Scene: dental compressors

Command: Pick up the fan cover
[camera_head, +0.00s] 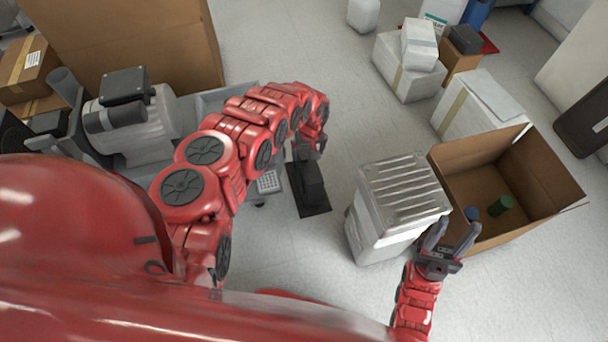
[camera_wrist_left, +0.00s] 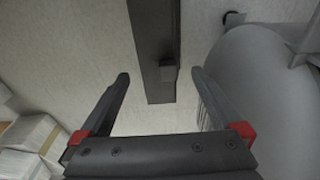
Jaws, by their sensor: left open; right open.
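I cannot tell for sure which part is the fan cover. A dark ribbed part (camera_head: 12,138) at the far left edge of the head view, beside the compressor (camera_head: 135,125), could be it; it is partly cut off. My left gripper (camera_head: 316,148) is open and points down over the floor, above a black block on a flat dark plate (camera_head: 311,187). In the left wrist view, this dark plate (camera_wrist_left: 152,45) shows beyond and between the open fingers, apart from them. My right gripper (camera_head: 450,230) is open and empty beside the open cardboard box.
A silver ribbed-top case (camera_head: 403,190) stands between my arms. The open cardboard box (camera_head: 550,185) holds a green and a blue cylinder. White boxes (camera_head: 408,75) stand at the back right. A large cardboard panel (camera_head: 130,40) is at the back left. A grey rounded body (camera_wrist_left: 250,90) is close to the left gripper.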

